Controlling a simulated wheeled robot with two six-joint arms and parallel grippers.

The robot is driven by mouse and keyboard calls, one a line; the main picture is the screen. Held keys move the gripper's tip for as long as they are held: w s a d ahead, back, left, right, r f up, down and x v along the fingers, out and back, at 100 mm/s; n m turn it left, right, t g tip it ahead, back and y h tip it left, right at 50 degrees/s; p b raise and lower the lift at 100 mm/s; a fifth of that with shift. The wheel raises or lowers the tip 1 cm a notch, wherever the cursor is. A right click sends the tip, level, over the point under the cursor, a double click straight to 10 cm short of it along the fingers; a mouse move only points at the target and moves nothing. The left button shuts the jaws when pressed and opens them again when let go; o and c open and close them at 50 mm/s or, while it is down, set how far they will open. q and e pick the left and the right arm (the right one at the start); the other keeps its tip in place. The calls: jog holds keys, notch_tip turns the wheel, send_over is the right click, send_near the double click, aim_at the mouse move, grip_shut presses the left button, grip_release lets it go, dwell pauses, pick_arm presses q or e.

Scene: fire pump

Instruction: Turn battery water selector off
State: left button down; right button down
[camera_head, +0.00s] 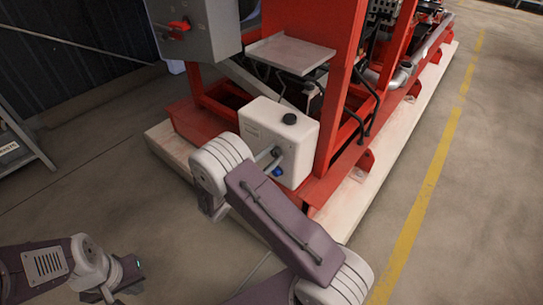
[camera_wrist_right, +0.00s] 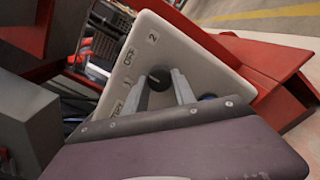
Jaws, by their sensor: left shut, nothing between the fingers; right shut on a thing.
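The battery selector is a white box (camera_head: 270,132) on the red pump frame, with a black cap on top. In the right wrist view its pale face (camera_wrist_right: 190,55) carries the marks OFF and 2, and other marks that are hard to read. A dark knob (camera_wrist_right: 158,78) sits on this face. My right gripper (camera_wrist_right: 168,88) is shut on the knob, with a finger on either side; its setting is unclear. In the head view this gripper (camera_head: 270,158) is at the box's front face. My left gripper (camera_head: 132,270) is shut and empty, low at the left, far from the box.
A blue part (camera_head: 277,171) sits on the box's face, close below my right gripper. The red frame (camera_head: 335,110) stands beside and behind the box. A grey cabinet (camera_head: 205,35) is above left. The concrete floor (camera_head: 105,185) at left is clear.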

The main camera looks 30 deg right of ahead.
jog(key=c, duration=1)
grip_release()
jog(key=shift+c, duration=0.2)
jog(key=shift+a, duration=0.1)
jog(key=p+v, duration=0.4)
jog(key=v, duration=0.5)
